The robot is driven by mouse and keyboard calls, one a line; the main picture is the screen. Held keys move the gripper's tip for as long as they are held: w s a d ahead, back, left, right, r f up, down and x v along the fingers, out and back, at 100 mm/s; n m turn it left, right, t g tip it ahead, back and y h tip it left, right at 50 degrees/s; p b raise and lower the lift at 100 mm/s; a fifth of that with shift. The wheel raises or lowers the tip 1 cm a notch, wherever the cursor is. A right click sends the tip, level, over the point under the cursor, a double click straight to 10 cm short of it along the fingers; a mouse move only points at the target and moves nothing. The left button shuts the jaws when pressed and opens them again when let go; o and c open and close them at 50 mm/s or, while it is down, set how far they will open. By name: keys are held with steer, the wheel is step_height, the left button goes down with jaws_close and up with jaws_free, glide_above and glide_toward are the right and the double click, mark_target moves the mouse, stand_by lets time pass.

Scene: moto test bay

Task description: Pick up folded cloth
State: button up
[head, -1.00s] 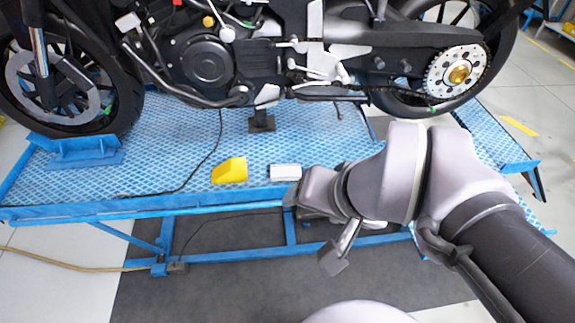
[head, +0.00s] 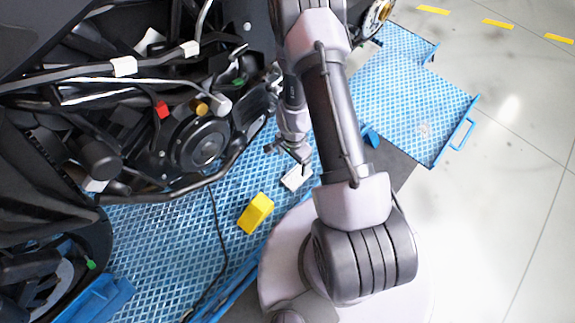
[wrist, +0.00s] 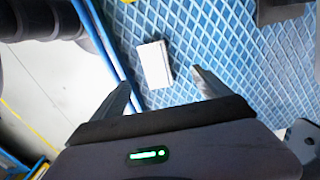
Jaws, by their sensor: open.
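The folded cloth (head: 297,177) is a small white rectangular block lying on the blue diamond-pattern platform, close to its front edge. In the wrist view the cloth (wrist: 154,64) lies beyond the fingertips, in line with the gap between them. My gripper (head: 290,155) is above and beside the cloth in the head view, partly hidden by my own arm. In the wrist view my gripper (wrist: 160,82) is open and empty, with one dark finger on each side. I cannot tell its exact height over the cloth.
A yellow block (head: 255,213) stands on the platform (head: 160,235) left of the cloth. A black cable (head: 217,235) runs over the platform. The motorcycle (head: 195,140) stands close behind, with its engine near my arm. Open floor (head: 500,200) is at the right.

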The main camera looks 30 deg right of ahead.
mark_target(295, 177)
steer(key=f+b, duration=0.7)
steer(key=f, duration=0.1)
steer(key=s+f+b, duration=0.1)
steer(key=f+b, duration=0.2)
steer(key=b, duration=0.1)
steer(key=shift+d+f+b, duration=0.25)
steer(key=shift+f+b, duration=0.1)
steer(key=shift+f, duration=0.05)
steer(key=shift+r, duration=0.25)
steer(key=c, duration=1.4)
steer(key=shift+p, duration=0.3)
steer(key=shift+c, duration=0.2)
